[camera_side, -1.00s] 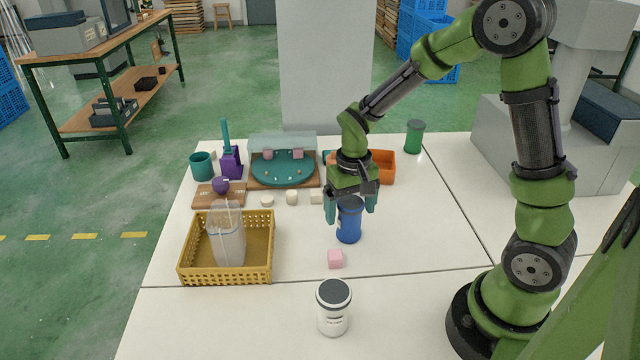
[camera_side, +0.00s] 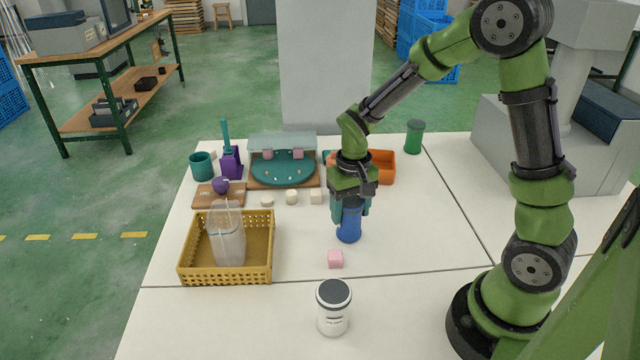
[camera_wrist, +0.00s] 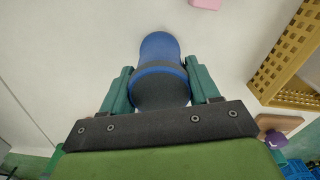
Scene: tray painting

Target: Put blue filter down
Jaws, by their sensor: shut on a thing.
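The blue filter (camera_side: 349,226) is a blue cylinder standing upright on the white table, right of the yellow basket. My gripper (camera_side: 350,208) is over it from above, with its teal fingers shut on the filter's upper part. In the wrist view the blue filter (camera_wrist: 160,55) shows its dark band and lid between the two fingers of my gripper (camera_wrist: 160,88). The filter's top is hidden by the gripper in the side view. Its base appears to touch the table.
A pink cube (camera_side: 335,259) lies just in front of the filter. A white jar (camera_side: 334,308) with a dark lid stands nearer. The yellow basket (camera_side: 187,262) holds a clear container (camera_side: 229,245). An orange bin (camera_side: 382,168) is behind. The table right of the filter is clear.

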